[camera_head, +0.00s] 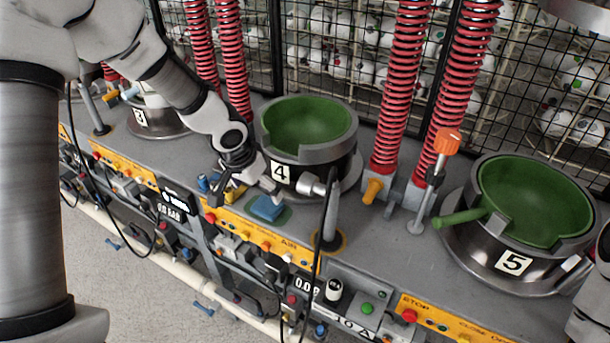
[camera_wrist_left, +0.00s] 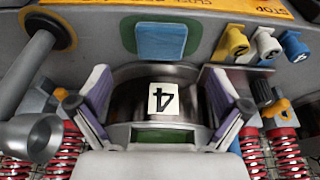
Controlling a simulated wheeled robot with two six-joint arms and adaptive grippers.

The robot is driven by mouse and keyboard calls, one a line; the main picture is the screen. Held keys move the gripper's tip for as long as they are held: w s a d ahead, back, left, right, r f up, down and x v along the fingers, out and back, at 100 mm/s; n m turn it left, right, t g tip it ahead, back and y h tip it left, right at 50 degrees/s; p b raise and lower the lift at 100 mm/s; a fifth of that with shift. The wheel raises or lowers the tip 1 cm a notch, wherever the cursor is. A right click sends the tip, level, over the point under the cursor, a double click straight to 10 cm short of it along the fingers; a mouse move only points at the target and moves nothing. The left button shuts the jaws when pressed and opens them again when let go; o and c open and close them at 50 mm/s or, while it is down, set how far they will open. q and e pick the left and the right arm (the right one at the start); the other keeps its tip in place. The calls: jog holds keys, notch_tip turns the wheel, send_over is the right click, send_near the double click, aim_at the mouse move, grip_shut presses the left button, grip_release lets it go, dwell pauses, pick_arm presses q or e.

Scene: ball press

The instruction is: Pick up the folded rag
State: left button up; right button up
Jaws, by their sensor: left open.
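The folded rag (camera_head: 267,208) is a small blue square lying flat on a dark green patch on the grey bench, in front of the press pot marked 4 (camera_head: 304,138). In the left wrist view the rag (camera_wrist_left: 162,42) shows at the top centre, beyond the fingertips. My left gripper (camera_head: 248,188) is just behind and above the rag in the head view. In the left wrist view its two fingers (camera_wrist_left: 160,95) are spread wide, with nothing between them touching. The number 4 plate shows in the gap. My right gripper is not in view.
A post with a dark cable (camera_head: 328,220) stands right of the rag. Blue, white and yellow knobs (camera_wrist_left: 264,44) sit on one side. Red springs (camera_head: 398,90) and pot 5 (camera_head: 535,200) stand further right. Yellow button panels (camera_head: 262,237) run along the front edge.

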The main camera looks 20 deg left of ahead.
aim_at(267, 204)
pick_arm(q)
jog(key=shift+w+a, duration=0.1)
jog(key=shift+w, duration=0.2)
jog(key=x, duration=0.7)
jog(key=shift+f, duration=0.15)
jog(key=shift+s, duration=0.1)
jog(key=c, duration=1)
